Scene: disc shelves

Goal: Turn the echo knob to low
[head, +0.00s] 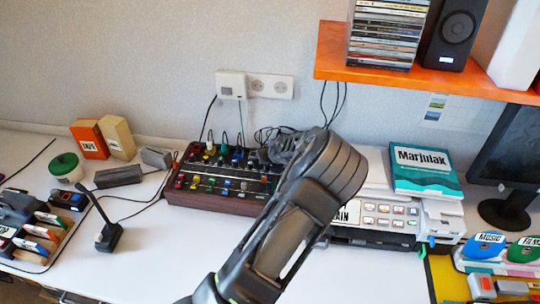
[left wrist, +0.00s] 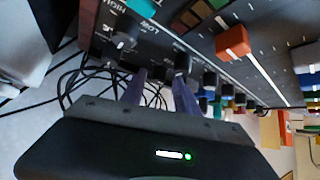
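The mixing desk (head: 208,199) stands on the table in the head view, with coloured sliders and a row of knobs along its back. My left gripper (head: 270,152) is over its back right corner and hides the knobs there. In the left wrist view, a dark knob (left wrist: 125,41) with a pale pointer mark sits between the printed words HIGH and LOW. No echo label is readable. My right gripper is out of view.
Black cables (left wrist: 85,84) run behind the desk. A labelled disc unit (head: 375,237) and a Marjulak book (head: 424,172) are to its right. An orange shelf (head: 430,80) hangs above. A microphone (head: 107,235) stands left; the table front is clear.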

